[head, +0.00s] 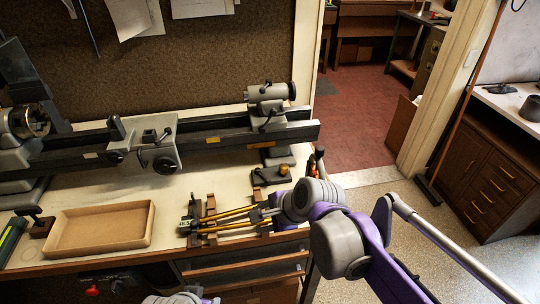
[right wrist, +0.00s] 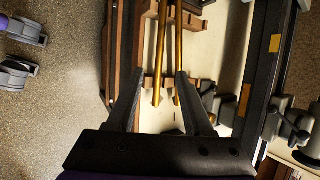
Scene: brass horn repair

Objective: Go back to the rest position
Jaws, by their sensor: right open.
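My right arm comes in from the right in the head view, and its gripper (head: 262,212) is over the front of the bench beside brass tubes (head: 230,219). In the right wrist view the gripper (right wrist: 160,75) is open, its two dark fingers apart. The brass tubes (right wrist: 161,50) run from the fingertip area away over wooden supports (right wrist: 150,82). No tube is clearly clamped; contact with the fingers cannot be told. Purple and grey parts of mine show at the bottom of the head view, but no left gripper fingers are seen.
A lathe (head: 90,142) runs along the back of the bench (head: 175,190). A shallow wooden tray (head: 150,222) sits left of the tubes. Tools with orange handles (head: 284,169) stand near the bench's right end. Open floor (head: 375,205) lies right of the bench, before a drawer cabinet (head: 485,185).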

